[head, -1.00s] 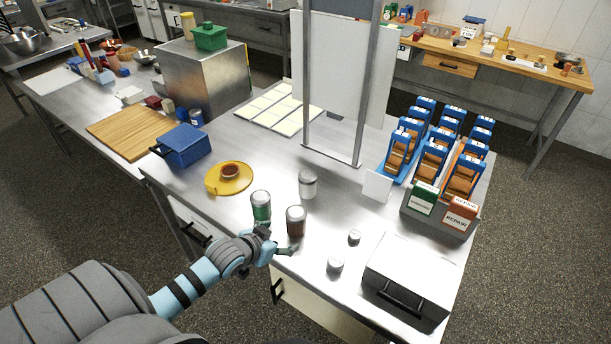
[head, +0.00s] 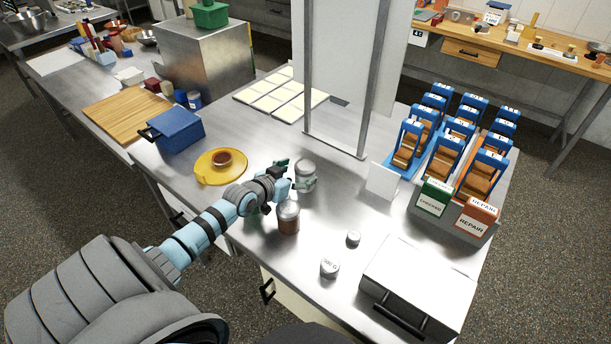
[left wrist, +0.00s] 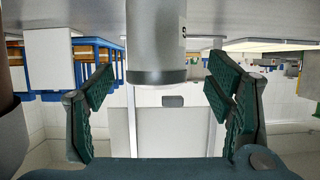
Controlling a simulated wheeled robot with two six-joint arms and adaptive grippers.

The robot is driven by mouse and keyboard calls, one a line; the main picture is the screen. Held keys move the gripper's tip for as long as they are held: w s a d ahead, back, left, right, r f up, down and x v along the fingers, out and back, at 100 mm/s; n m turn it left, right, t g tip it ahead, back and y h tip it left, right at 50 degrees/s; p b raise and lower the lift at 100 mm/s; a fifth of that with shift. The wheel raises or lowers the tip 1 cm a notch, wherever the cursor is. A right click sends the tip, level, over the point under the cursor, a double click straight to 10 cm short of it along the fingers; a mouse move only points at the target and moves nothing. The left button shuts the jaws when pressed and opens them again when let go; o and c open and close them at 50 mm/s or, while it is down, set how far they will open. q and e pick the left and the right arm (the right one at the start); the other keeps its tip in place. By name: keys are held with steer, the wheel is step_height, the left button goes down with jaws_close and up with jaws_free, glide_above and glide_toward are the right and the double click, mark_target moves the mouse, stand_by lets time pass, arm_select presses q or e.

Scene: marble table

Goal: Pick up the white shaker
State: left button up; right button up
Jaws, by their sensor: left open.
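The white shaker (head: 306,172), a pale upright cylinder with a grey top, stands on the steel table (head: 330,222). My left gripper (head: 293,174) is open, with one finger at the shaker's far left side and the other low at its near side. In the left wrist view, which looks upside down, the shaker (left wrist: 156,40) hangs in from the top, between the lines of the two open green-padded fingers (left wrist: 162,88). I cannot tell whether a finger touches it. My right gripper is not in view.
A red-brown shaker (head: 288,218) stands just in front of the left gripper. A green shaker is mostly hidden by my arm. Two small white-topped containers (head: 330,268) (head: 353,238) stand nearer the front. A yellow plate (head: 212,178) lies left; a metal frame (head: 340,150) stands behind.

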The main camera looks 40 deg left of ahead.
arm_select(q)
steer(key=x, duration=0.2)
steer(key=b+x, duration=0.1)
steer(key=x, duration=0.1)
steer(key=shift+d+f, duration=0.2)
steer(key=shift+w+r, duration=0.1)
steer(key=shift+w, duration=0.05)
steer(key=shift+s+r, duration=0.2)
steer(key=shift+s, duration=0.05)
steer(key=shift+c, duration=0.4)
steer(key=c, duration=1.3)
